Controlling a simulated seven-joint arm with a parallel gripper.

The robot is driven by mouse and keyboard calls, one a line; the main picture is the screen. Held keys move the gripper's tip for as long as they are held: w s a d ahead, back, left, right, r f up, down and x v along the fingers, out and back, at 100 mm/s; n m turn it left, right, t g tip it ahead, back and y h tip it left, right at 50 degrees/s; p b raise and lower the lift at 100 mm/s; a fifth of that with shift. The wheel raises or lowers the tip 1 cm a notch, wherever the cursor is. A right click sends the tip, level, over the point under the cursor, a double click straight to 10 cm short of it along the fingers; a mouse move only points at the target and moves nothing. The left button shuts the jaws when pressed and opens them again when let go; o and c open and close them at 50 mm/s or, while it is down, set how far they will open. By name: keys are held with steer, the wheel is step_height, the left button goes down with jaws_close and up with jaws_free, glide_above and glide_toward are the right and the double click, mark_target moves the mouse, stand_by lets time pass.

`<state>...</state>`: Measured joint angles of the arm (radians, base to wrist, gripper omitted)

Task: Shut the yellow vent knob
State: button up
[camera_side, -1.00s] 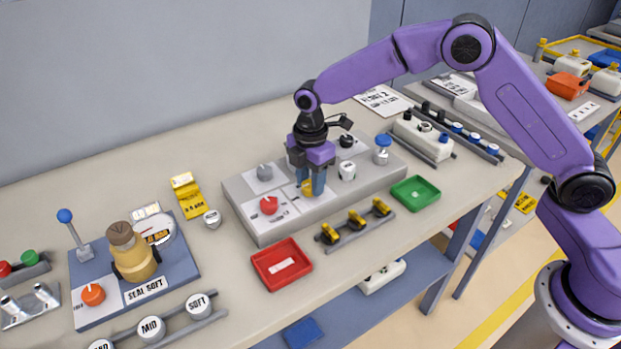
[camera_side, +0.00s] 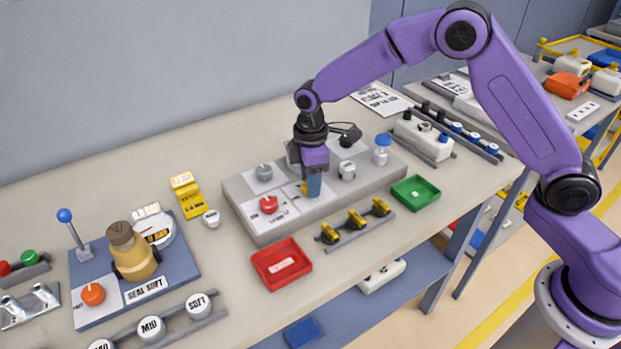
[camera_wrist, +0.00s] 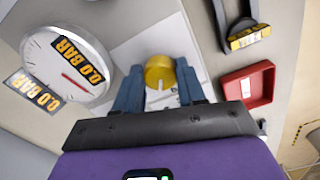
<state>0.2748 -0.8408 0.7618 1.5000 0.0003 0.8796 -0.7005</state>
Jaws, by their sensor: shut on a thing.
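The yellow vent knob (camera_wrist: 160,72) sits between my two blue fingertips in the wrist view, with a pale mark on its lower part. My gripper (camera_wrist: 158,88) is shut on it, with a finger on each side. In the side view my gripper (camera_side: 313,186) points down over the front of the grey panel (camera_side: 250,213). Only a sliver of the yellow knob (camera_side: 304,188) shows there beside the fingers; the rest is hidden.
A round gauge (camera_wrist: 68,62) reading 0.0 BAR shows in the wrist view. A red tray (camera_side: 282,263), green tray (camera_side: 415,191) and rack of yellow-black parts (camera_side: 357,221) lie in front.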

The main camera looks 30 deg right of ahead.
steer(key=m, duration=0.5)
steer(key=shift+s+m, duration=0.1)
steer(key=shift+m, duration=0.3)
steer(key=m, duration=0.5)
steer(key=shift+a+m, duration=0.1)
steer(key=shift+m, duration=0.5)
steer(key=o, duration=1.1)
steer(key=shift+c, duration=0.2)
steer(key=shift+r, duration=0.1)
step_height(320, 180, up, 17)
steer(key=shift+r, duration=0.2)
